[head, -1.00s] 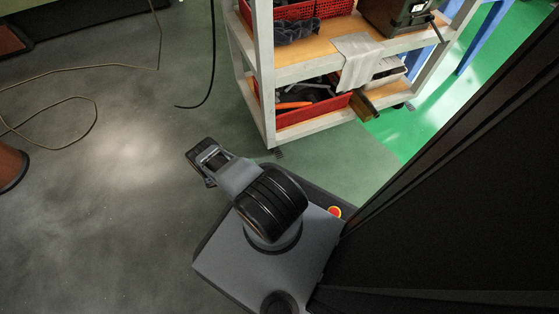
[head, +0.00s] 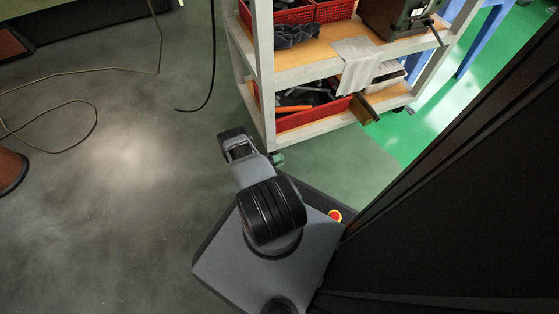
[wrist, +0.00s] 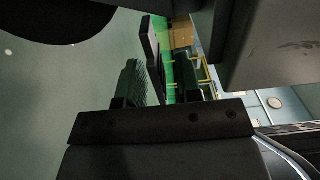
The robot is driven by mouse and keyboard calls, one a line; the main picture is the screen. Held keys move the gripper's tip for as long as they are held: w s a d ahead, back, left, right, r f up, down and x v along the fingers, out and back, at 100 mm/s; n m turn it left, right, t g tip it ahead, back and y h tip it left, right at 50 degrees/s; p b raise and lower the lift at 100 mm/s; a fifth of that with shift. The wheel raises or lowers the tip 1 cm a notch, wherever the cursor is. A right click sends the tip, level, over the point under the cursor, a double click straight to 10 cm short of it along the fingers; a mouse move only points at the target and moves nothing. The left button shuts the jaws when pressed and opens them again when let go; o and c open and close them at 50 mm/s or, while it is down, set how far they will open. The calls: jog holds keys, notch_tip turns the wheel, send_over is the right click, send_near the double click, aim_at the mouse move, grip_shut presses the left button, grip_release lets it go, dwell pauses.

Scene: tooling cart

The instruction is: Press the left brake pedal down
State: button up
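The cart's left brake pedal is at the foot of its near left leg, where a small green part (head: 277,159) shows in the head view. I cannot tell clearly whether it is up or down. My gripper (wrist: 158,80) shows in the wrist view with its two ribbed fingers apart. A dark upright plate (wrist: 150,45) shows beyond and between them; I cannot tell whether it is the pedal or whether anything touches it. In the head view the end of my arm is just left of the leg's foot, and the fingertips are hidden.
The white-framed cart (head: 262,75) holds red bins (head: 300,118) and a hanging grey cloth (head: 357,70). A brown-yellow block (head: 363,108) juts from the lower shelf. A black cable (head: 211,60) hangs left of the cart. The grey floor (head: 110,190) at left is mostly clear.

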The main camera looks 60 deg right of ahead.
jog(key=shift+s+d, duration=0.15)
jog(key=shift+c, duration=0.5)
grip_shut()
jog(key=f+m, duration=0.1)
jog(key=m, duration=0.1)
jog(key=shift+m, duration=0.3)
jog(key=shift+w+d+f+m, duration=0.15)
jog(key=shift+f+m, duration=0.1)
jog(key=shift+m, duration=0.4)
jog(key=shift+w+a+f+m, duration=0.1)
jog(key=shift+f+m, duration=0.1)
jog(key=shift+m, duration=0.45)
jog(key=shift+o, duration=0.5)
grip_release()
